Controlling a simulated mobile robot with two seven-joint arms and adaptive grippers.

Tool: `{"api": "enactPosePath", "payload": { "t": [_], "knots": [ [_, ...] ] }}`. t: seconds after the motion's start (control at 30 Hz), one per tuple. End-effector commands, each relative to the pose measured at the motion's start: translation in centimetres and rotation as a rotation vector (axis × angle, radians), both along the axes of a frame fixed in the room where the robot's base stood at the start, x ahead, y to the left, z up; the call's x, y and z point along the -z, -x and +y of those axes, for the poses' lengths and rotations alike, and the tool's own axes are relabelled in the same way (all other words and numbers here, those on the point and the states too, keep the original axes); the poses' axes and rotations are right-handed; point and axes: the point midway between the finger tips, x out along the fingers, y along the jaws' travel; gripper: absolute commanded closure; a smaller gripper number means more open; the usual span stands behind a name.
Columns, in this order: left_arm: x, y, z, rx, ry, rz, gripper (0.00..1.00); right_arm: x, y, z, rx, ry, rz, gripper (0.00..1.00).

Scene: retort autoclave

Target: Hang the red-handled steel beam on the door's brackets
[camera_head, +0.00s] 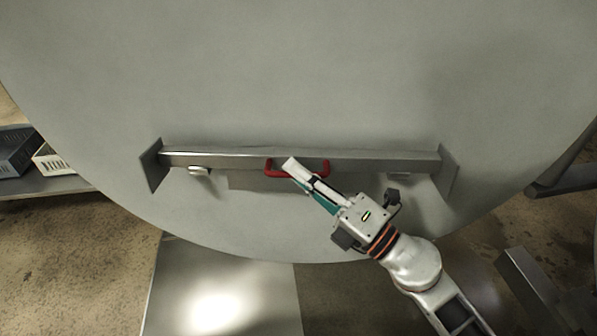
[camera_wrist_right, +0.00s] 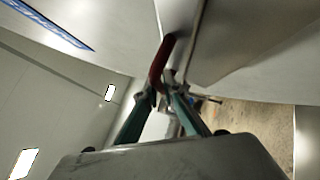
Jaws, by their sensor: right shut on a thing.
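The steel beam (camera_head: 380,161) lies level across the large round grey door (camera_head: 300,80), between two upright end plates, the left bracket (camera_head: 152,166) and the right bracket (camera_head: 448,172). Its red handle (camera_head: 323,169) is on the near side at the middle. My right gripper (camera_head: 297,170) is shut on the red handle; the wrist view also shows the red handle (camera_wrist_right: 160,62) between the green-sided fingers. I cannot tell whether the beam's ends rest on the brackets. My left gripper is in neither view.
Two small light tabs show below the beam; the left tab (camera_head: 199,171) is the clearer one. Dark and white crates (camera_head: 47,158) stand on a shelf at the far left. A shiny metal plate (camera_head: 222,290) lies below the door. Metal frame parts (camera_head: 535,285) stand at lower right.

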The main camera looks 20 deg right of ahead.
Motion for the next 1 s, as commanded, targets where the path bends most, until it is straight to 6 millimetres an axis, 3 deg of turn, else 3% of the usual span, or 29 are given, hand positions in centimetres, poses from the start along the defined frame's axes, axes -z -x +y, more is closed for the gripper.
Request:
{"api": "enactPosePath", "payload": {
  "t": [0.77, 0.8, 0.87, 1.0],
  "knots": [
    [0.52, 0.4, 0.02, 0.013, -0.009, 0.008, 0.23, 0.47, -0.09, -0.16, 0.004, 0.001, 0.004, 1.0],
    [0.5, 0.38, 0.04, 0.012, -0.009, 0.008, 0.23, 0.47, -0.08, -0.17, 0.004, 0.001, 0.004, 0.84],
    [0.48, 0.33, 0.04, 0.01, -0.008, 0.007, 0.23, 0.45, -0.08, -0.15, 0.003, 0.001, 0.004, 0.73],
    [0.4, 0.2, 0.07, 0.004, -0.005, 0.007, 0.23, 0.36, -0.07, -0.11, 0.003, 0.0, 0.002, 0.73]
  ]
}}
